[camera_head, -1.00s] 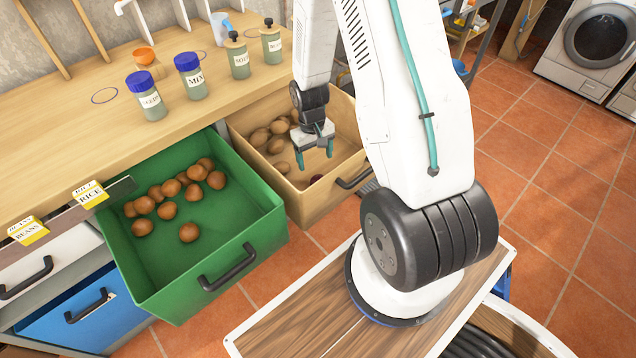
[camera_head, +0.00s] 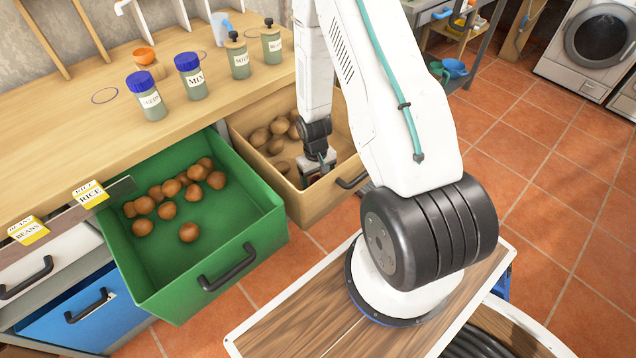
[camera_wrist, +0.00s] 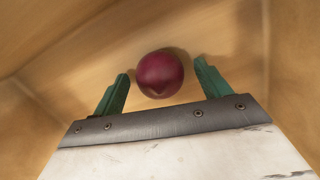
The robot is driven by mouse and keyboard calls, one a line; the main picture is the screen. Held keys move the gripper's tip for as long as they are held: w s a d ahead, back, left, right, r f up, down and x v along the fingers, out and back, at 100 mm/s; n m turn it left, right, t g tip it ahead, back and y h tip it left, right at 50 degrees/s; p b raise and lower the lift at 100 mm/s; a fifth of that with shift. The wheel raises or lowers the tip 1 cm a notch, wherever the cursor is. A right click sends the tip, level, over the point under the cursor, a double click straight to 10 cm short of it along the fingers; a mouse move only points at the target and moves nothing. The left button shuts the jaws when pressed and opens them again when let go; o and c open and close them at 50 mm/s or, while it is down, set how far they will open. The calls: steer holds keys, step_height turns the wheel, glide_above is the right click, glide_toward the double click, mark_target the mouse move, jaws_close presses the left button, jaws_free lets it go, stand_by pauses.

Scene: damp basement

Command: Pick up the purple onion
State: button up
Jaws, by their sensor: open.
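The purple onion (camera_wrist: 160,74) lies on the floor of the tan wooden drawer (camera_head: 338,190), near a corner. In the wrist view it shows between the two green fingers of my gripper (camera_wrist: 160,84), with a gap on each side. My gripper is open and empty. In the head view my gripper (camera_head: 318,168) is down inside the drawer, and its fingertips and the onion are hidden there.
Several brown round vegetables (camera_head: 270,135) lie at the left of the tan drawer. A green drawer (camera_head: 262,225) with more brown ones stands open beside it. Several jars (camera_head: 188,75) stand on the wooden counter (camera_head: 60,125) above. The drawer walls are close around my gripper.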

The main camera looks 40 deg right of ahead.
steer(key=c, duration=1.1)
steer(key=shift+r, duration=0.15)
